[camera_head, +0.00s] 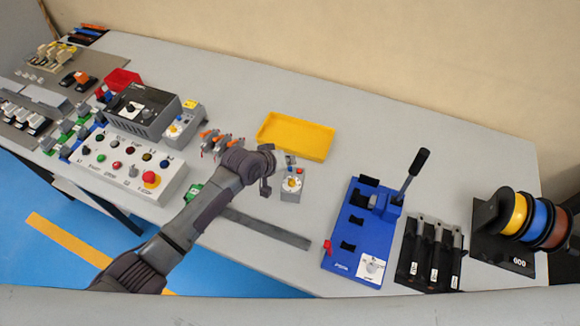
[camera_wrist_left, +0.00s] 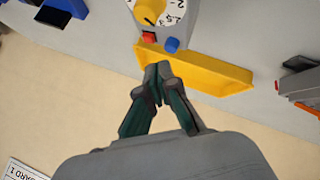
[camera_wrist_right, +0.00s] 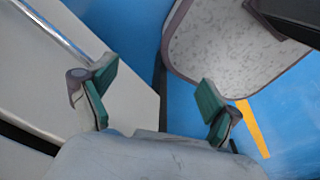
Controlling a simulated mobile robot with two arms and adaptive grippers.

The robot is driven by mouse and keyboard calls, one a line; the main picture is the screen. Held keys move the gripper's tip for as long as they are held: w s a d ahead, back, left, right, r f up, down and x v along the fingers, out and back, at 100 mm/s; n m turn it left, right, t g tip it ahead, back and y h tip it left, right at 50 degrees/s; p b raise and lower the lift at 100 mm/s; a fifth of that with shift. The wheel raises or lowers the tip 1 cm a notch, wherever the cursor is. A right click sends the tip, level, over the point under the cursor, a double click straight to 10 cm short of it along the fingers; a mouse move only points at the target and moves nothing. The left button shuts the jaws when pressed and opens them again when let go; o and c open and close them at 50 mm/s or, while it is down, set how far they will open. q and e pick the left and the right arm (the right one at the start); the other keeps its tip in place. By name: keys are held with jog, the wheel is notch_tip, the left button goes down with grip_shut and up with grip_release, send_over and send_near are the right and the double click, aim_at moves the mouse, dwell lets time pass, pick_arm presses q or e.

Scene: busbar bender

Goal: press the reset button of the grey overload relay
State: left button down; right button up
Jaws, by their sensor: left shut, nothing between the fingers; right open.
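The grey overload relay (camera_head: 291,195) stands on the table just right of my left gripper. Its yellow dial, red button (camera_wrist_left: 149,37) and blue button (camera_wrist_left: 171,44) show in the left wrist view. My left gripper (camera_head: 266,186) is shut and empty. In the left wrist view its fingertips (camera_wrist_left: 158,70) appear close to the two buttons, over the yellow tray in the picture. I cannot tell their height above the relay, and no contact is visible. My right gripper (camera_wrist_right: 158,88) is open and empty, and shows only in the right wrist view.
The yellow tray (camera_head: 297,137) lies behind the relay. Orange-handled parts (camera_head: 213,141) and a button box (camera_head: 130,165) stand to the left. A blue bending tool (camera_head: 345,248) with an upright lever stands to the right. A flat grey bar (camera_head: 265,228) lies in front.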

pick_arm(q)
jog(key=shift+f, duration=0.1)
dwell(0.4)
jog(key=shift+f, duration=0.3)
jog(key=shift+f+b, duration=0.3)
jog(key=shift+f, duration=0.15)
dwell(0.8)
jog(key=shift+r, duration=0.1)
jog(key=shift+r+p, duration=0.75)
jog(key=shift+p, duration=0.2)
notch_tip(320, 180, up, 5)
jog(key=p, duration=0.5)
jog(key=shift+r, duration=0.1)
